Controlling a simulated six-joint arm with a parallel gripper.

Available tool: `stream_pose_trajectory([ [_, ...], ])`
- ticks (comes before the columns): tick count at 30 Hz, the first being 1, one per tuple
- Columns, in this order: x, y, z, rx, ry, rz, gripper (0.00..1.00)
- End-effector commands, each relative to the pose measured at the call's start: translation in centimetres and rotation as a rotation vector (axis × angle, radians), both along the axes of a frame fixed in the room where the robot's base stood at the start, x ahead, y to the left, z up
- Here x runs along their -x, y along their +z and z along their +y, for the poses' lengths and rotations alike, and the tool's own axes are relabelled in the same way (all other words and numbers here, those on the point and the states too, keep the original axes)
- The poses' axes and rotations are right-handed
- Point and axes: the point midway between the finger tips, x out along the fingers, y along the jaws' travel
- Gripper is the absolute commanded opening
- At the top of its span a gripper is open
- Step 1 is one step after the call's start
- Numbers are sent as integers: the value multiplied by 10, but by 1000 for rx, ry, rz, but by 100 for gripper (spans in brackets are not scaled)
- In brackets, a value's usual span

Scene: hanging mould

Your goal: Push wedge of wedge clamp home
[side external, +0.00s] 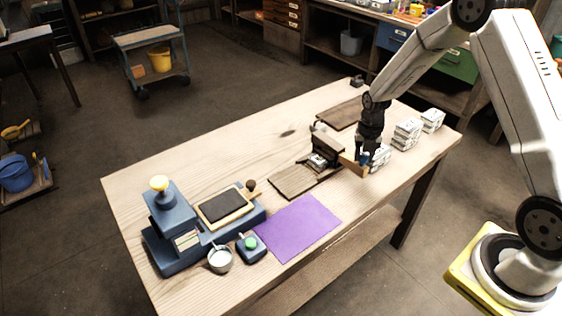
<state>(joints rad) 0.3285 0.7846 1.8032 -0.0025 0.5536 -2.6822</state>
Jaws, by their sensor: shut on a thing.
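The clamp (327,145) stands on a dark wooden board (293,181) near the middle of the bench, with a metallic block low at its left side. A tan wooden piece, which looks like the wedge (351,165), lies at the clamp's right side, partly behind my gripper. My gripper (364,159) points down, low over the bench, and is shut on this wedge. The fingertips are small and dark here, so the exact grip is hard to see. I cannot tell how far the wedge sits in the clamp.
White stacked blocks (407,133) stand right of my gripper, one stack close behind it. Another dark board (343,113) lies behind. A purple mat (298,228), a blue press (174,226), a metal pot (220,259) and a green-topped blue box (251,246) are left and in front. The bench's back left is clear.

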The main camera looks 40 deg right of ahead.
Motion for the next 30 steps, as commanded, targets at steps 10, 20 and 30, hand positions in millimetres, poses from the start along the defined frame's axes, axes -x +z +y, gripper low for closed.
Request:
stream_pose_trajectory([
  [10, 0, 1, 0, 1, 0, 1, 0],
  [20, -29, 1, -1, 1, 0, -5, 0],
  [30, -58, 4, 1, 1, 2, -12, 0],
])
